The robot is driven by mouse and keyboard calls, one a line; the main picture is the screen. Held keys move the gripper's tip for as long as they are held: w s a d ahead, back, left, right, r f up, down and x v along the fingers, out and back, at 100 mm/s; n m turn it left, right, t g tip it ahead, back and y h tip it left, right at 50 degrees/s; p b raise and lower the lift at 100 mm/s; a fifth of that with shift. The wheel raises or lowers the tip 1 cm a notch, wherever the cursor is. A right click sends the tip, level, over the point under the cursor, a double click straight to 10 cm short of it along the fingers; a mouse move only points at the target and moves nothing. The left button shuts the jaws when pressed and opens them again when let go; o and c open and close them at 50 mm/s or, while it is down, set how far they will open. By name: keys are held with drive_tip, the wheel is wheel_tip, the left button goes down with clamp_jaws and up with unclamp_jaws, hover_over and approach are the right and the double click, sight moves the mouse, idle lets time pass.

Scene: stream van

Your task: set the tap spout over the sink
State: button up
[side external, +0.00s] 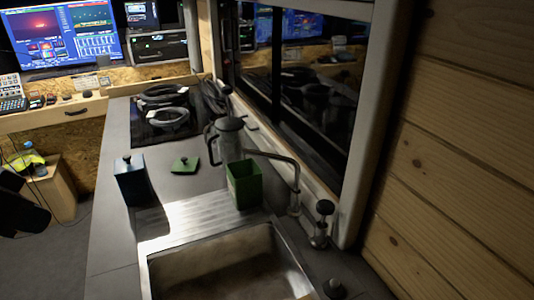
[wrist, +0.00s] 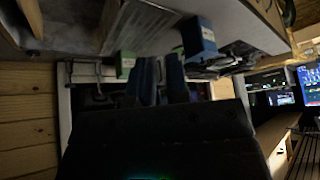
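The tap (side external: 296,188) stands at the back edge of the counter, behind the sink. Its thin metal spout (side external: 268,154) reaches left, above the green open box and the draining board side, not above the basin. The sink (side external: 282,246) is a steel basin at the front, empty as far as I see. My gripper (wrist: 162,62) shows two dark bluish fingers with a narrow gap between them, nothing visible held. It is well away from the tap. In the wrist view the scene is upside down and dark; a thin bent pipe, possibly the tap (wrist: 98,66), shows left of the fingers.
The green box (side external: 243,184) stands close under the spout; a kettle-like pot (side external: 229,140) is behind it. A blue box (side external: 131,181), a green lid (side external: 184,164) and the hob (side external: 165,112) lie further left and back. A dark-topped soap pump (side external: 321,222) stands right of the tap.

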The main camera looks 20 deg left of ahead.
drive_tip(key=o, duration=0.4)
drive_tip(key=w+m+t, duration=0.1)
drive_tip(key=w, duration=0.3)
drive_tip(key=w+r+m+t, duration=0.1)
drive_tip(key=w+m, duration=0.1)
drive_tip(key=w, duration=0.2)
drive_tip(key=w+m+t, duration=0.2)
drive_tip(key=w, duration=0.2)
drive_tip(key=shift+a+r+y, duration=0.35)
drive_tip(key=shift+r+y, duration=0.05)
drive_tip(key=m+t+h, duration=0.1)
drive_tip(key=m+h, duration=1.2)
drive_tip(key=m, duration=0.7)
approach(259, 155)
drive_tip(key=shift+t, duration=0.3)
drive_tip(key=x, duration=1.1)
drive_tip(key=shift+s+f, duration=0.15)
drive_tip(key=shift+f, duration=0.05)
drive_tip(key=shift+c, duration=0.2)
clamp_jaws()
